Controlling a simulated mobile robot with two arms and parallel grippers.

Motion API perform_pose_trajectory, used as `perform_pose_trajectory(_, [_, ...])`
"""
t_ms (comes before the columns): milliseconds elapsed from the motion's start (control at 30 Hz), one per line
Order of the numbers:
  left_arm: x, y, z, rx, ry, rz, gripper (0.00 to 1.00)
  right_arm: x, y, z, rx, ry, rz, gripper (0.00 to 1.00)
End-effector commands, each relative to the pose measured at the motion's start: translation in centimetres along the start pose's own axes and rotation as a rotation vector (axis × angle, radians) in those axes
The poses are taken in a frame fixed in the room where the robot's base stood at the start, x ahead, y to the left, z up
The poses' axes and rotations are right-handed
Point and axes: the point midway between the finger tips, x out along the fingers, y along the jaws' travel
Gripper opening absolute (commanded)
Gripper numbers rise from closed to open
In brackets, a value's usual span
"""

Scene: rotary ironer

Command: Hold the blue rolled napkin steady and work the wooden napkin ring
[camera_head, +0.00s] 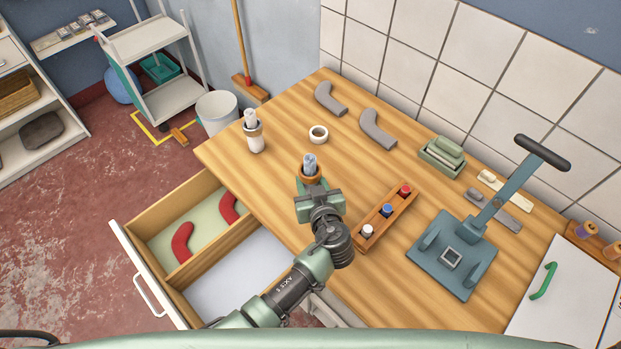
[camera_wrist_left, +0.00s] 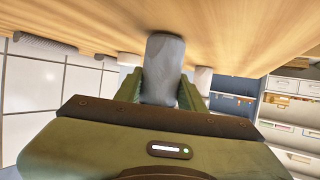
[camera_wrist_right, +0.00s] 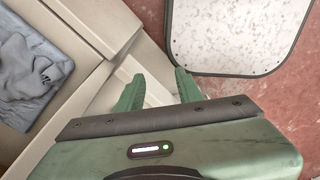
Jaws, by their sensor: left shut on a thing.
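The blue rolled napkin (camera_head: 310,160) stands upright over the wooden table, its top poking out of the wooden napkin ring (camera_head: 310,174). The ring sits around the roll, just above my left gripper (camera_head: 317,196). My left gripper is shut on the roll; the left wrist view shows the grey-blue roll (camera_wrist_left: 163,70) between its fingers (camera_wrist_left: 162,90). The ring cannot be made out there. My right gripper (camera_wrist_right: 160,85) is open and empty in its wrist view, away from the napkin; it is outside the head view.
A wooden rack (camera_head: 386,219) of capped bottles and a blue-grey press (camera_head: 455,255) lie right. The open drawer (camera_head: 184,222) holds red curved pieces.

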Motion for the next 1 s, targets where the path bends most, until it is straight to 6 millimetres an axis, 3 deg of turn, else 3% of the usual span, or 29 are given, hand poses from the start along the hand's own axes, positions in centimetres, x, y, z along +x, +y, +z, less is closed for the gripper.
perform_pose_trajectory(633, [0.16, 0.04, 0.33, 0.000, 0.001, 0.001, 0.00, 0.00, 0.00, 0.00, 0.000, 0.000, 0.000, 0.36])
perform_pose_trajectory(667, [0.15, 0.03, 0.34, 0.000, 0.001, 0.001, 0.47, 0.00, 0.00, 0.00, 0.000, 0.000, 0.000, 0.36])
perform_pose_trajectory(700, [0.15, 0.03, 0.34, 0.000, 0.001, 0.001, 0.52, 0.00, 0.00, 0.00, 0.000, 0.000, 0.000, 0.36])
perform_pose_trajectory(1000, [0.15, 0.02, 0.34, 0.000, 0.001, 0.000, 0.52, 0.00, -0.01, 0.00, 0.000, 0.000, 0.000, 0.36])
